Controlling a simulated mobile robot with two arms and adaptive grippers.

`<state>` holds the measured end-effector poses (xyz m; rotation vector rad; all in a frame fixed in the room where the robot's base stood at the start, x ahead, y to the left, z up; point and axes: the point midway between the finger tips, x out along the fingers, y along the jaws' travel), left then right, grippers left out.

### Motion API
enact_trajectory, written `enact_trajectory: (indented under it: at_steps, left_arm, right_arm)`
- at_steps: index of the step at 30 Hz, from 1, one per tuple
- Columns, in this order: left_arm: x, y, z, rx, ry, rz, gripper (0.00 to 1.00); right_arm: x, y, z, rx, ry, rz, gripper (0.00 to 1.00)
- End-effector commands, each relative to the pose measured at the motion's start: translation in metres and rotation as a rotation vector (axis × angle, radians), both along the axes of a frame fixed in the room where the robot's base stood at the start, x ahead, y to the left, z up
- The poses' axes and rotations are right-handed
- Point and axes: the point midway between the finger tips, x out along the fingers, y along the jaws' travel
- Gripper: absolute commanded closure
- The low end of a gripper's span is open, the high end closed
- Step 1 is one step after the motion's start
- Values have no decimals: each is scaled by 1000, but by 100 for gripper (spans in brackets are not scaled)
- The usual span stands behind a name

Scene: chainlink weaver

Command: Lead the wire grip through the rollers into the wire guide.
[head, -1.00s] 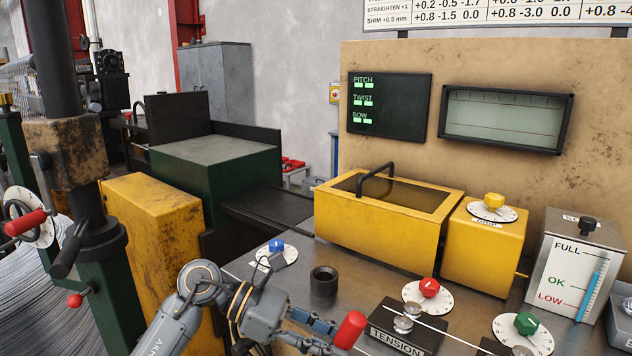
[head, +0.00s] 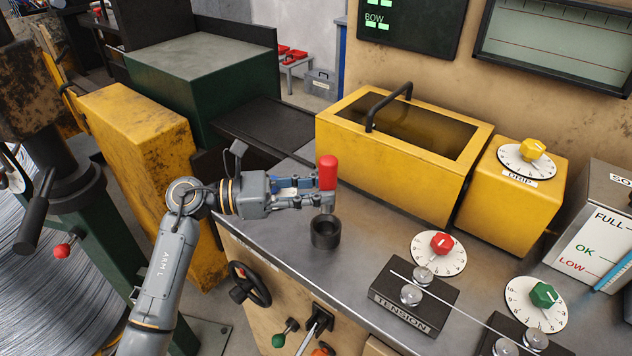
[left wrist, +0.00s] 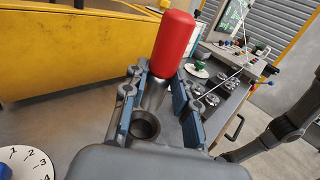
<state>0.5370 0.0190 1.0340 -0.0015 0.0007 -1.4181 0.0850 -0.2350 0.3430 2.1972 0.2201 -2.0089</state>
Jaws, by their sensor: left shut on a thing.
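The wire grip (head: 327,172) has a red handle and a short metal lower part. My left gripper (head: 318,195) is shut on its metal part and holds it upright, directly above or at the mouth of a black cup (head: 325,236). The red handle (left wrist: 174,45) and the open cup (left wrist: 146,124) also show in the left wrist view. Rollers (head: 411,294) stand on the black TENSION block (head: 390,306), with a thin wire running past them to the lower right. I cannot pick out the wire guide. My right gripper is not seen.
A yellow box (head: 385,185) with a black handle stands behind the cup. Red (head: 440,243) and green (head: 543,294) dial knobs are to the right. A handwheel (head: 250,284) and levers are on the front panel below the metal bench edge.

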Motion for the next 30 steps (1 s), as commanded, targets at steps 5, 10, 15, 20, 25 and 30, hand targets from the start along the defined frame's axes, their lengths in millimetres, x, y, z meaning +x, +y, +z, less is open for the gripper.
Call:
enact_trajectory:
  at_steps: [5, 10, 15, 20, 25, 30]
  left_arm:
    - [0, 0, -20, -2, 1, 1, 100]
    - [0, 0, -39, 0, 0, 0, 100]
    - [0, 0, -53, 0, -1, 0, 100]
    - [0, 0, -57, -1, -1, 0, 100]
    - [0, 0, -56, -1, -1, 0, 100]
    - [0, 0, -56, 0, -1, 0, 100]
  right_arm:
    - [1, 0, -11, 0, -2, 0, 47]
    - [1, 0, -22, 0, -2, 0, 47]
    - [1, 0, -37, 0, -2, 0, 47]
    - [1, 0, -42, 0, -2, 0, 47]
    - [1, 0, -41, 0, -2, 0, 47]
    - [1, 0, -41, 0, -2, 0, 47]
